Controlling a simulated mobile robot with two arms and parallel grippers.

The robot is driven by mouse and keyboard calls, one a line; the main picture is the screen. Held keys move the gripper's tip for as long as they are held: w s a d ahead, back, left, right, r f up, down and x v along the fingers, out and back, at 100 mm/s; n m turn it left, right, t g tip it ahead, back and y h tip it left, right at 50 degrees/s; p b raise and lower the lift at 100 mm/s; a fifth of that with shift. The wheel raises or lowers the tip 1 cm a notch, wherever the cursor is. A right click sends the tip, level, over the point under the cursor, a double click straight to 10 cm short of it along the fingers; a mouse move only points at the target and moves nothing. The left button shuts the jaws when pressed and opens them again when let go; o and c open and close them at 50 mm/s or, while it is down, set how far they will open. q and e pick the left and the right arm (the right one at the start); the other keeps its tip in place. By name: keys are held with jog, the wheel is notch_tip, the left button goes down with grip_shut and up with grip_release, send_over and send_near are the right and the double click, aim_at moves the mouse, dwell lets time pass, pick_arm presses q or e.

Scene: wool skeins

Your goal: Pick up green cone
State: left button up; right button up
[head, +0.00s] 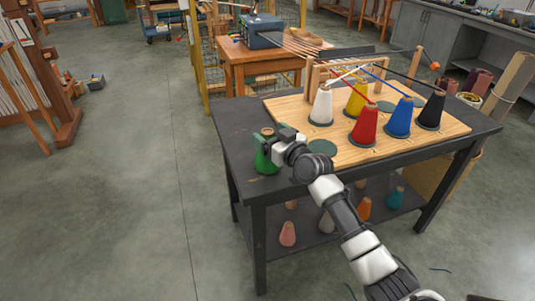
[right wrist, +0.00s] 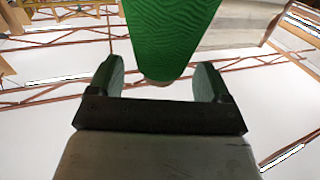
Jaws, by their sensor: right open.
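The green cone (head: 264,158) stands on the dark table's left end, left of the wooden board. My right gripper (head: 274,141) is at its upper part in the head view and hides some of it. In the right wrist view the green cone (right wrist: 168,35) shows between the two open fingers (right wrist: 168,82), with a gap on each side. The fingers do not appear closed on it. My left gripper is not in view.
The wooden board (head: 385,150) holds white (head: 321,106), yellow, red (head: 365,126), blue (head: 399,118) and black cones, with threads running to a wooden frame. An empty green disc (head: 322,147) lies near my right gripper. More cones stand on the lower shelf.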

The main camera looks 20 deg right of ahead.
jog(key=shift+x, duration=0.85)
jog(key=c, duration=1.2)
jog(key=shift+c, duration=0.8)
jog(key=shift+r, duration=0.1)
